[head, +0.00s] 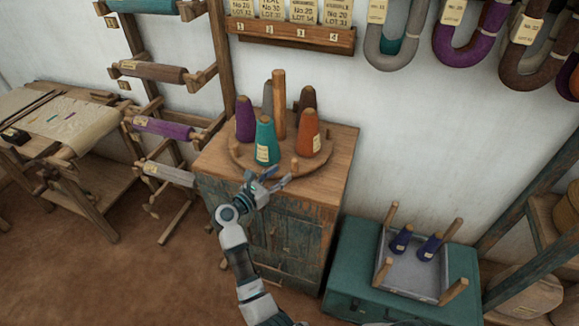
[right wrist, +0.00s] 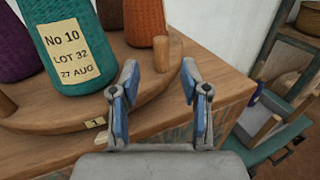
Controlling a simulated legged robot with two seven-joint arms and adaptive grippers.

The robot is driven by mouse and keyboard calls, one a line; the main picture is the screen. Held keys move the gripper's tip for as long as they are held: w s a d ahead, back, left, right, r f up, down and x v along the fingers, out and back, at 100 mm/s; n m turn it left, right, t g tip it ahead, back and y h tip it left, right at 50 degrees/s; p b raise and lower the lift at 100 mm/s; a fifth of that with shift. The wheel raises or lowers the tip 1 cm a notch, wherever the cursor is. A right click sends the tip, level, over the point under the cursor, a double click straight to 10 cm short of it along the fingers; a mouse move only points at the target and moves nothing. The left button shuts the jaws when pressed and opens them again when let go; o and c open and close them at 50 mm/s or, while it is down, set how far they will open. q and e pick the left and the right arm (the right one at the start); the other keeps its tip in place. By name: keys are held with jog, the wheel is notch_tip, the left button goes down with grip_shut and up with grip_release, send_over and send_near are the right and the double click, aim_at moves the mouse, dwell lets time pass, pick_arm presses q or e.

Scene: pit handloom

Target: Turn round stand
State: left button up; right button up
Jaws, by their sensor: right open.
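The round stand (head: 240,155) is a wooden disc on top of a cabinet, with a thick centre post (head: 279,105) and short pegs at its rim. It carries several yarn cones: teal (head: 265,142), purple (head: 245,120), orange (head: 309,134), and a brown and a grey one behind. My right gripper (head: 273,182) is open and empty at the stand's front edge. In the right wrist view the open fingers (right wrist: 158,85) point at the stand's rim (right wrist: 120,110), near a rim peg (right wrist: 168,54). The teal cone (right wrist: 70,45) shows a label, No 10, Lot 32. My left gripper is not in view.
The cabinet (head: 335,160) has bare top at its right. A teal chest (head: 345,270) at the lower right bears a grey tray (head: 412,268) with posts and two dark blue cones. A wooden rack of rollers (head: 160,128) stands left. Skeins hang on the wall.

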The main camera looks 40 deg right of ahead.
jog(key=v, duration=0.4)
jog(key=shift+a, duration=0.3)
